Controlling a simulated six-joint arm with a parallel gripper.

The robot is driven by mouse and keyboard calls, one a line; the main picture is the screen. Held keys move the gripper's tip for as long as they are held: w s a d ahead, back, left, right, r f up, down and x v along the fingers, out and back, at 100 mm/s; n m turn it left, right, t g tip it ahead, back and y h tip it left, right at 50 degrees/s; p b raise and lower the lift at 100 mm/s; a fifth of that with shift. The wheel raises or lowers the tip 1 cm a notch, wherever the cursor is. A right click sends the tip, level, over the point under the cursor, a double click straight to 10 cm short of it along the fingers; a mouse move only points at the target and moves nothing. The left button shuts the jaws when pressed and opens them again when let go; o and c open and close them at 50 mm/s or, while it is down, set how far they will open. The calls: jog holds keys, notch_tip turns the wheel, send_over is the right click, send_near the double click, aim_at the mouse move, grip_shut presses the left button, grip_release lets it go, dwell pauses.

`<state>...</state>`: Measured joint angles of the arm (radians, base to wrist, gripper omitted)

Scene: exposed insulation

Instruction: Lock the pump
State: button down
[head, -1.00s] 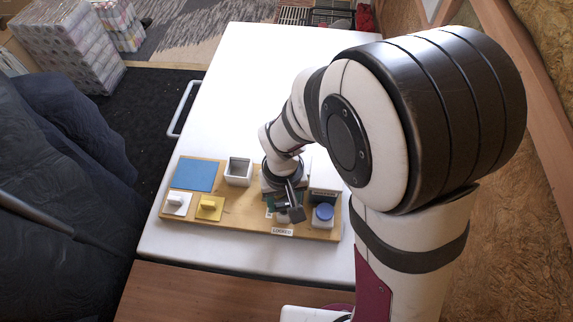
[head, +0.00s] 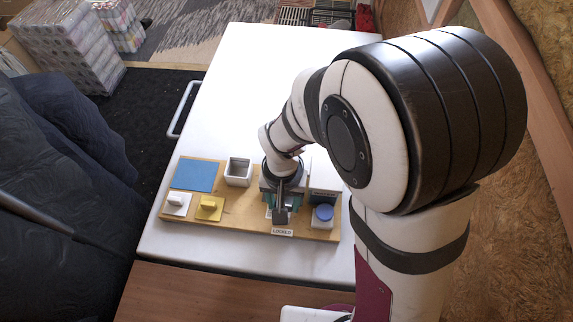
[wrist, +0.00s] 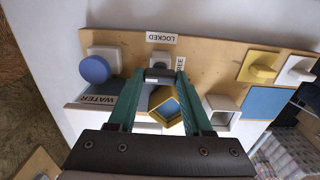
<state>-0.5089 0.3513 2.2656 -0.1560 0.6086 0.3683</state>
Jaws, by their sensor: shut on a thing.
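My gripper (wrist: 160,74) has its two green fingers shut on a dark grey handle (wrist: 158,78) in the wrist view. The handle sits by a small white mount (wrist: 159,57) on the wooden board. A LOCKED label (wrist: 162,37) lies just beyond the mount, and a FREE label (wrist: 181,65) lies beside the right finger. In the head view the handle end points towards the LOCKED label (head: 282,233). My wrist and fingers hide much of the mechanism. I cannot tell whether the handle is fully at its end position.
A blue round knob (wrist: 94,69) on a white base stands beside the WATER label (wrist: 97,100). A yellow open box (wrist: 168,107) is close to my fingers. A white open box (head: 238,171), yellow block (head: 209,207), white block (head: 177,203) and blue square (head: 194,175) occupy the board's left.

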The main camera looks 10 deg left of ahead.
jog(key=shift+c, duration=1.6)
grip_release()
notch_tip(320, 180, up, 16)
jog(key=shift+f, duration=0.1)
jog(key=s+d+f+m+y, duration=0.1)
jog(key=s+d+m, duration=0.4)
jog(key=s+d, duration=0.6)
jog(key=shift+s+f+y, duration=0.4)
jog(key=shift+s+f, duration=0.05)
jog(key=shift+s, duration=0.65)
